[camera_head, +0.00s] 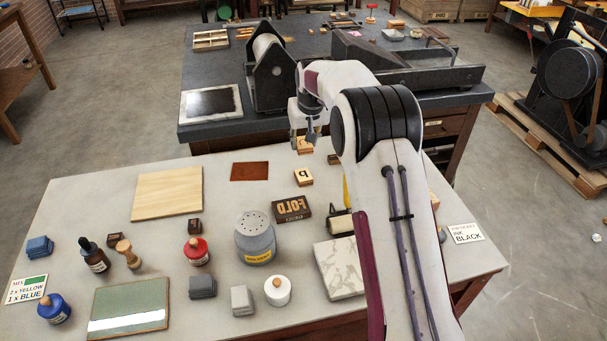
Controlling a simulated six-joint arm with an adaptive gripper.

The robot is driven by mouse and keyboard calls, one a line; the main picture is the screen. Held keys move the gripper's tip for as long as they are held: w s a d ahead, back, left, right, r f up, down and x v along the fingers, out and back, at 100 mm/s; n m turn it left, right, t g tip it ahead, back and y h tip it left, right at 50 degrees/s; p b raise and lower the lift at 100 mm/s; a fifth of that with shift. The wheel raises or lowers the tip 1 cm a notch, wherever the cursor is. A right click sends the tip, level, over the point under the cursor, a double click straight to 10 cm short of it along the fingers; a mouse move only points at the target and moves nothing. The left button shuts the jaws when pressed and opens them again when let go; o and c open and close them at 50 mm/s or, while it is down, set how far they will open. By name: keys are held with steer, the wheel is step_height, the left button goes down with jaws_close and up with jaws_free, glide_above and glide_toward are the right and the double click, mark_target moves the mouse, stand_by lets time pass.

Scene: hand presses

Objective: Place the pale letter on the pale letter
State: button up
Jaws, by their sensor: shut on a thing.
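My gripper (303,138) points down at the far side of the pale table. Its fingers are shut on a pale wooden letter block (306,148), which they partly cover. I cannot tell whether this block is raised or touches the table. Another pale wooden letter block (303,177) lies apart from it, a little nearer the camera, with a dark mirrored-looking character on its top.
A small dark block (333,159) is right of the gripper. A brown plate (249,171) and a wooden board (168,193) lie left. The FOLD block (291,209), a grey shaker (255,238) and a marble slab (340,268) stand nearer. A press (270,70) stands behind.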

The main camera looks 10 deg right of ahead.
glide_above(303, 173)
steer(key=s, duration=0.1)
steer(key=shift+s+f, duration=0.15)
steer(key=shift+f, duration=2.35)
steer(key=shift+f, duration=2.5)
steer(key=shift+f, duration=0.1)
steer(key=o, duration=1)
steer(key=shift+o, duration=0.2)
steer(key=shift+s+r, duration=0.2)
steer(key=shift+r, duration=0.5)
steer(key=v, duration=1)
steer(key=shift+s+r, duration=0.3)
